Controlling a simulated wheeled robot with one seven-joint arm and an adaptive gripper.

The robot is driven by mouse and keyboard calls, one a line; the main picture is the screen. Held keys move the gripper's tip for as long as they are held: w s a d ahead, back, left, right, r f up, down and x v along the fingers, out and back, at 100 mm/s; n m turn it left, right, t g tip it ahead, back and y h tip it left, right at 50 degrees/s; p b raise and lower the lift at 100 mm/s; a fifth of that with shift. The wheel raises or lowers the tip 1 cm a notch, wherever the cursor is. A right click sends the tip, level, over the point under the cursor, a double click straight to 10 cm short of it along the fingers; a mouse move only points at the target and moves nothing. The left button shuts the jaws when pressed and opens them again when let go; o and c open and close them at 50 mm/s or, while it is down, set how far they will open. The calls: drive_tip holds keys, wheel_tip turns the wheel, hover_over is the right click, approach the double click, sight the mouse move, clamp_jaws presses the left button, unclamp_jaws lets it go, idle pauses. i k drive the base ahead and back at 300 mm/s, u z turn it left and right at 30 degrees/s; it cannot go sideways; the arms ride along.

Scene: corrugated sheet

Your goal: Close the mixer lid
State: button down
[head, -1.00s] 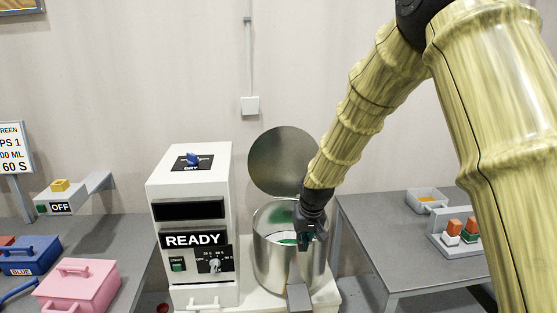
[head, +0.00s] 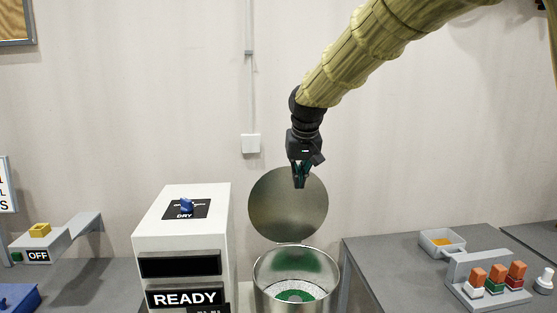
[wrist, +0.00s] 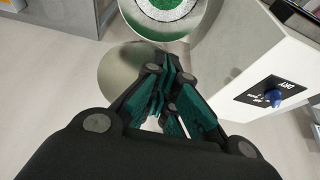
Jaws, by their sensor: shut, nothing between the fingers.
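The mixer is a white box (head: 231,245) with a READY display, joined to a round metal bowl (head: 262,272) at its right. The bowl holds white and green granular material (head: 297,294). The round metal lid (head: 280,212) stands upright, open, at the back of the bowl. My gripper (head: 299,186) is shut and empty, pointing down in front of the upper right part of the lid in the head view, above the bowl. In the wrist view my gripper (wrist: 165,100) overlaps the lid (wrist: 118,68), and the bowl opening (wrist: 167,8) shows beyond. Whether the fingers touch the lid cannot be told.
A blue knob (head: 186,205) marked DRY tops the mixer box. An OFF switch box (head: 38,250) is at the left. Space above the bowl is clear.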

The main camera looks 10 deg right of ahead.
sight(283, 214)
drive_tip(key=i, duration=1.15)
